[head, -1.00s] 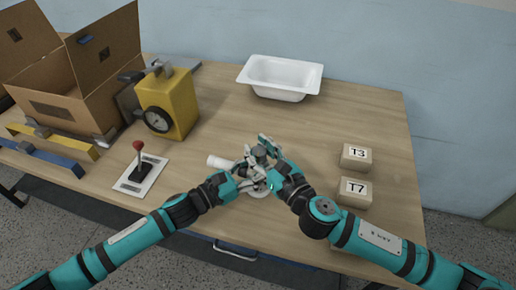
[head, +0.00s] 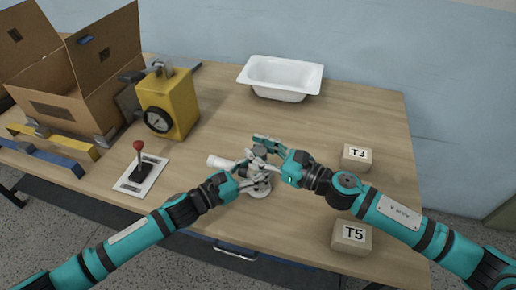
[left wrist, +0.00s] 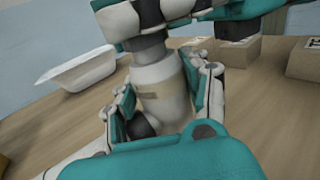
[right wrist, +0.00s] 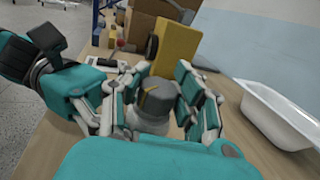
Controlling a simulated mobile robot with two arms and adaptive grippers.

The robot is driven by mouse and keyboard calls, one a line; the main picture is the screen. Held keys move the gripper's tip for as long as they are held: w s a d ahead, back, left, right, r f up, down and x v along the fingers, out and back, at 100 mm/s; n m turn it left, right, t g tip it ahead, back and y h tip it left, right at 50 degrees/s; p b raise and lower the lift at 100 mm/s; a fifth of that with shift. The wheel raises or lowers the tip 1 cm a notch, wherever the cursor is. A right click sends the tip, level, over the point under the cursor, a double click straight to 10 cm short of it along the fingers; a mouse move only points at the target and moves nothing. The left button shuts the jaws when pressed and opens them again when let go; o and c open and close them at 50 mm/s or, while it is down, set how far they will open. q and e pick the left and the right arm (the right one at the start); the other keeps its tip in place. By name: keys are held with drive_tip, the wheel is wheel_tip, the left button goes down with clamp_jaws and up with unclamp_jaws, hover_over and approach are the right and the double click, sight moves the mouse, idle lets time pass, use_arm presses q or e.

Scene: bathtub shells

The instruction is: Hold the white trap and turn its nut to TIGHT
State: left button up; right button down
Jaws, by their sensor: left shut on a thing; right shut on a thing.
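The white trap (head: 220,162) stands on the table in front of me, its pipe stub pointing left. In the left wrist view its pale body (left wrist: 160,92) sits between the fingers. My left gripper (head: 250,172) is shut on the trap body. The trap's dark grey nut (right wrist: 155,103) is on top, with a yellow mark that shows in the right wrist view. My right gripper (head: 264,149) is shut on the nut from the right. The fingers hide much of the trap in the head view, and I cannot read any TIGHT mark.
A yellow block with a dial (head: 168,105), a red-knobbed lever on a plate (head: 139,165) and an open carton (head: 60,95) stand left. A white tub (head: 280,78) is at the back. Boxes T3 (head: 356,157) and T5 (head: 351,236) are right, near my right arm.

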drive_tip(key=n+g+y, duration=0.1)
drive_tip(key=n+g, duration=0.1)
drive_tip(key=g, duration=0.1)
drive_tip(key=n+g+y, duration=0.1)
drive_tip(key=n+g, duration=0.2)
drive_tip(key=g, duration=0.1)
drive_tip(key=shift+w+d+y, duration=0.1)
drive_tip(key=shift+w+y, duration=0.05)
drive_tip(key=shift+y, duration=0.25)
drive_tip(key=shift+n+g, duration=1.2)
drive_tip(key=shift+g, duration=1.2)
drive_tip(key=c, duration=0.9)
unclamp_jaws()
drive_tip(key=shift+s+n, duration=0.2)
drive_tip(key=shift+n, duration=0.1)
drive_tip(key=shift+o, duration=0.2)
drive_tip(key=w+d, duration=0.1)
drive_tip(key=d, duration=1.1)
drive_tip(key=shift+w, duration=0.15)
drive_tip(key=shift+a, duration=0.1)
